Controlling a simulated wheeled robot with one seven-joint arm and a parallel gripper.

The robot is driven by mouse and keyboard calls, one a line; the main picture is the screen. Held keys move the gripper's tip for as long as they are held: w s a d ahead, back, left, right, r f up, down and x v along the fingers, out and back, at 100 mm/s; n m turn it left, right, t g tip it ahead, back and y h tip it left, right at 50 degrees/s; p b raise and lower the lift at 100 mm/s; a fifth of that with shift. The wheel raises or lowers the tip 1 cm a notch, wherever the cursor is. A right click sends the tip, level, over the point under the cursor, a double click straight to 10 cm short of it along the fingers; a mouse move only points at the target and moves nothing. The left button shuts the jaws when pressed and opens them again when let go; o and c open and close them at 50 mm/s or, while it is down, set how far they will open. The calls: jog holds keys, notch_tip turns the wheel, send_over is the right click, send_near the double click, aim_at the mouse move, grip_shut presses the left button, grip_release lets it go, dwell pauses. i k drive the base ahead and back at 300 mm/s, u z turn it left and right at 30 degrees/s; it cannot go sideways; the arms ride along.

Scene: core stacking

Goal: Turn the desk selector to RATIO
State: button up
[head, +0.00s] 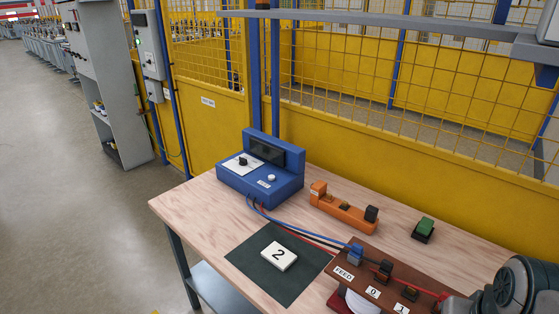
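A blue desk instrument (284,186) stands at the far left part of the wooden table. It has a dark display and a sloped front. A black selector knob (243,161) sits on its white panel (237,168). The panel's marks are too small to read, so I cannot tell where the knob points. Part of my arm shows at the bottom right corner, well apart from the instrument. My gripper's fingers do not show.
Blue, black and red leads run from the instrument to a brown terminal board (362,270) marked FEED, 0 and 1. A white block marked 2 (279,256) lies on a dark mat (250,258). An orange holder (340,212) and a green-topped block (424,228) stand right.

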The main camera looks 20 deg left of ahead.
aim_at(243, 162)
jog(key=u, duration=1.35)
